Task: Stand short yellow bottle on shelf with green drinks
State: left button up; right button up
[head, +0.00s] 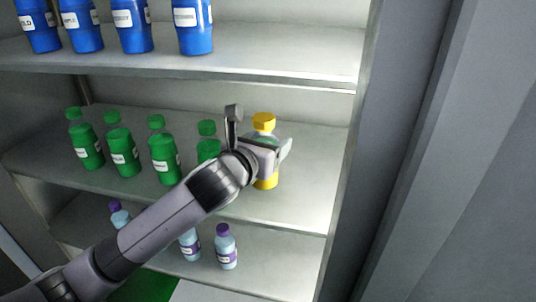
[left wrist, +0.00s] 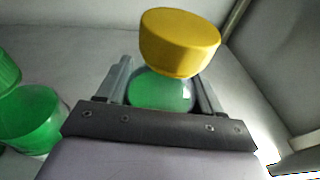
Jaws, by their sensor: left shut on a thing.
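The short yellow bottle, with a yellow cap (head: 264,122) and yellow lower body, is upright over the middle shelf (head: 302,185), at the right end of the green drinks' row. My left gripper (head: 263,148) is shut on it and hides its middle. I cannot tell whether its base touches the shelf. In the left wrist view, the yellow cap (left wrist: 180,42) rises above the two fingers, and the part between them looks greenish. Several green drinks (head: 122,150) stand to the left; the nearest (head: 208,148) is partly hidden by my gripper. My right gripper is not in view.
Blue bottles (head: 133,25) stand on the upper shelf (head: 270,58). Light bottles with purple caps (head: 226,247) stand on the lower shelf. The cabinet's side wall (head: 360,150) bounds the right. The middle shelf is bare right of the yellow bottle.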

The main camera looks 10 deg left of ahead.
pick_arm(q)
jog(key=shift+w, duration=0.2)
jog(key=shift+f, duration=1.7)
jog(key=shift+f, duration=0.1)
jog(key=o, duration=1.2)
jog(key=shift+f, duration=0.1)
jog(key=shift+o, duration=0.2)
jog(key=shift+s, duration=0.1)
jog(key=v, duration=1.2)
